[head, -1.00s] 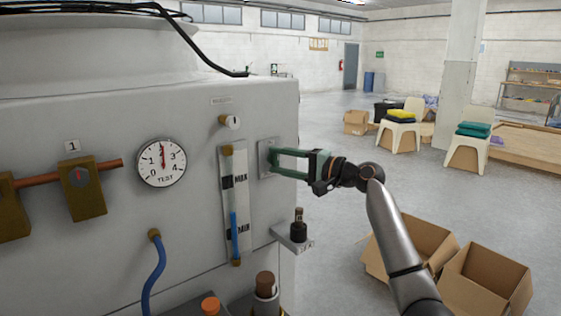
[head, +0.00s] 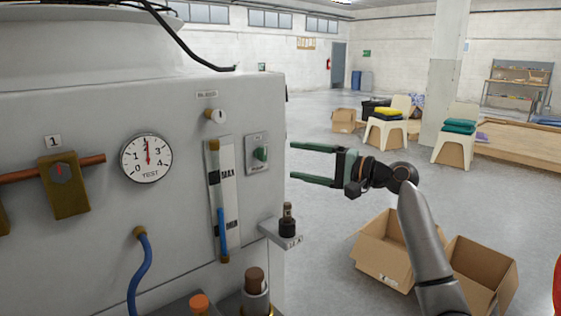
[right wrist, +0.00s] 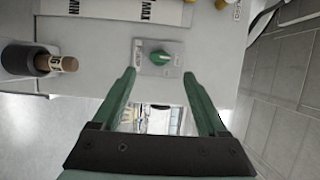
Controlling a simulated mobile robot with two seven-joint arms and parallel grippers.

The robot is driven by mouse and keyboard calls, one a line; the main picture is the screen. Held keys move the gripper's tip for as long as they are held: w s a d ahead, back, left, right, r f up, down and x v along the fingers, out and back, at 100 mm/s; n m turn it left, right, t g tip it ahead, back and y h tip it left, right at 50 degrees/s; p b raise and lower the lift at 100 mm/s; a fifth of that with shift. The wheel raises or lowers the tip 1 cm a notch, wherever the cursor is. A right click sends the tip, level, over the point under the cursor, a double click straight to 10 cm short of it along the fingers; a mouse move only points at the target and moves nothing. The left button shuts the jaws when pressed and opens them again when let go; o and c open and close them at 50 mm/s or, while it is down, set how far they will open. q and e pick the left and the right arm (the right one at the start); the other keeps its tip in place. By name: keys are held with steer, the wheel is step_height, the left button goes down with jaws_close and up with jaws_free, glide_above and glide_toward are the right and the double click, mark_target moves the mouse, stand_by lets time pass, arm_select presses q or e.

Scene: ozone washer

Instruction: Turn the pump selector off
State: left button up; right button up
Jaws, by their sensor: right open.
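The pump selector (head: 261,154) is a green knob on a small grey plate at the right end of the machine's front panel. In the right wrist view the knob (right wrist: 159,57) lies just beyond the fingertips, its light pointer line running roughly across the picture. The plate's small labels are too blurred to read surely. My right gripper (head: 292,161) is open and empty, its green fingers pointing at the panel, clear to the right of the selector. In the right wrist view the knob sits between the lines of the two fingers (right wrist: 159,74), untouched. My left gripper is out of view.
A shelf (head: 281,236) with a small dark bottle (head: 287,220) juts out below. Open cardboard boxes (head: 385,256) stand on the floor beneath my right arm.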

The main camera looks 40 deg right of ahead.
steer(key=v, duration=0.3)
steer(key=shift+s+d, duration=0.1)
steer(key=shift+s, duration=0.15)
stand_by(0.4)
